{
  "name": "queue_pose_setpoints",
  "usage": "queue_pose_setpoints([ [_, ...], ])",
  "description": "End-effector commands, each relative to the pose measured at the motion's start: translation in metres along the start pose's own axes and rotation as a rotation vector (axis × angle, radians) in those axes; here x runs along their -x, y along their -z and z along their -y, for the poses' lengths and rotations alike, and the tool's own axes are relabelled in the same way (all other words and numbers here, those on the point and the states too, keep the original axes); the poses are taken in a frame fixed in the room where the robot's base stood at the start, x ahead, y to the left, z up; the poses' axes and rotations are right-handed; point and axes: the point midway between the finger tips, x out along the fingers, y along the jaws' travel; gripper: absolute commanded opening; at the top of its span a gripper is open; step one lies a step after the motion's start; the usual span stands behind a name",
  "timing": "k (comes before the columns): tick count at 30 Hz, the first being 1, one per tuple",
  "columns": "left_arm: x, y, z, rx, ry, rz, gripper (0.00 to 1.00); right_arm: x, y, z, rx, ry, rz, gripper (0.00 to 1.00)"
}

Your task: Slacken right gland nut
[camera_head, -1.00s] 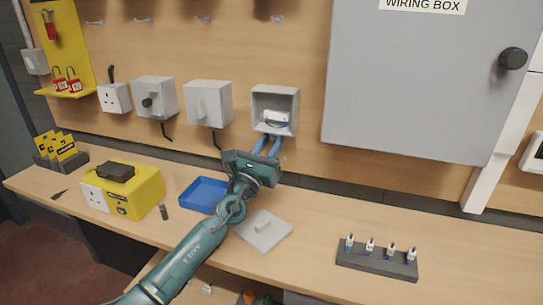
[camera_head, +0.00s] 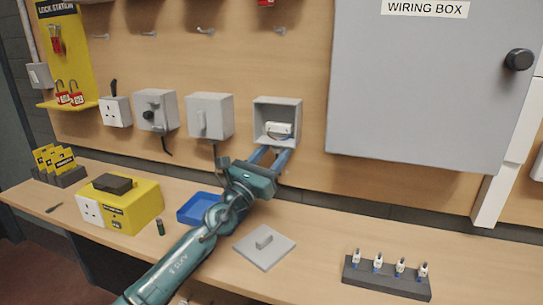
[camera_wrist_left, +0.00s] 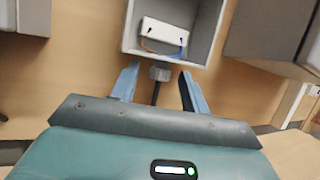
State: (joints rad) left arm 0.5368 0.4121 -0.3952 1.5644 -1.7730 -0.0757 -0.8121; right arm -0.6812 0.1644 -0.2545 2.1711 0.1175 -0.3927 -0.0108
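The open grey box (camera_head: 257,133) on the wall holds a white terminal block (camera_head: 279,130) with thin coloured wires. In the left wrist view a grey gland nut (camera_wrist_left: 160,73) sits under the box's bottom edge, with a black cable (camera_wrist_left: 156,95) hanging from it. Only one gland shows on this box. My left gripper (camera_head: 269,156) is open just below the box. Its two blue fingers stand on either side of the gland nut, with a visible gap to each. The nut is hard to make out in the head view. My right gripper is not in view.
A grey switch box (camera_head: 209,117) is left of the open box, and a large wiring box (camera_head: 430,90) is right. On the bench are a blue tray (camera_head: 196,210), a grey cover plate (camera_head: 265,247), a yellow unit (camera_head: 140,205) and a dark rack (camera_head: 386,280) of small parts.

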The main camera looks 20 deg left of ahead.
Motion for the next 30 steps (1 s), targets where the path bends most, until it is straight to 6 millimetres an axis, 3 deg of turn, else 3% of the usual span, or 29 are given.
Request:
queue_pose_setpoints([
  [6,0.002,0.001,0.000,0.000,0.000,-0.001,0.46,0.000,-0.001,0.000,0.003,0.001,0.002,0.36],
  [10,0.015,0.002,0.000,0.000,-0.001,-0.003,0.46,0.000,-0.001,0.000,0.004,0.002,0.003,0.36],
  [22,0.101,0.004,0.000,-0.001,0.001,-0.004,0.46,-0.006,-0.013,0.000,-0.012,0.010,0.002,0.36],
  [30,0.130,0.001,0.000,-0.001,0.000,-0.001,0.46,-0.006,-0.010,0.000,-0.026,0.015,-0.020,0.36],
])
